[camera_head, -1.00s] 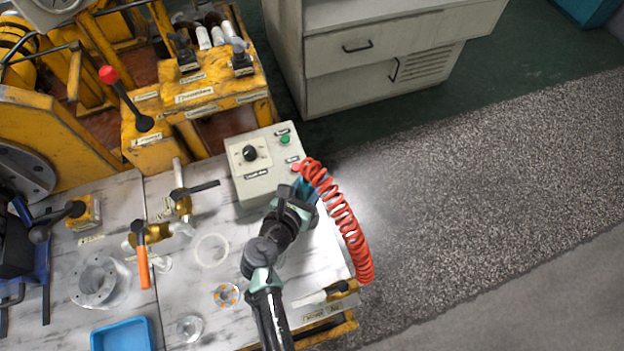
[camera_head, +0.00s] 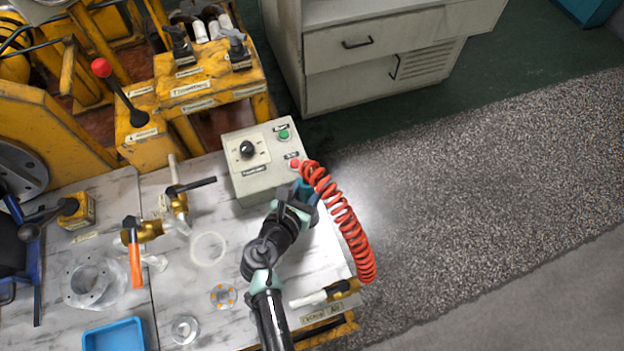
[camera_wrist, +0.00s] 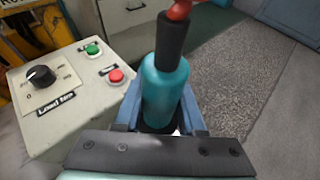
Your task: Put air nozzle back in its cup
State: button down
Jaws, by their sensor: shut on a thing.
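The air nozzle is a teal cylinder (camera_wrist: 165,88) with a black collar on top, and a red coiled hose (camera_head: 343,215) runs from it. My gripper (camera_wrist: 160,118) is shut on the nozzle, one finger on each side. In the wrist view the nozzle stands roughly upright between the fingers; its lower end is hidden. In the head view my gripper (camera_head: 304,192) is just in front of the control box, near the table's right edge. I cannot make out the nozzle's cup in either view.
The grey control box (camera_head: 258,160), with a black knob and green and red buttons, stands close behind my gripper. A brass valve (camera_head: 344,288) with a white handle sits at the front right edge. Clear rings, brass valves and a blue tray (camera_head: 114,336) lie left. Right of the table is open floor.

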jog(key=shift+f, duration=0.3)
dwell(0.8)
jog(key=shift+f+b, duration=1.3)
jog(key=shift+f, duration=0.1)
jog(key=shift+f, duration=0.1)
jog(key=shift+f+b, duration=0.85)
jog(key=shift+f, duration=0.05)
jog(key=shift+c, duration=2.1)
grip_release()
jog(key=p+v, duration=0.1)
jog(key=v, duration=1.2)
jog(key=shift+p, duration=0.35)
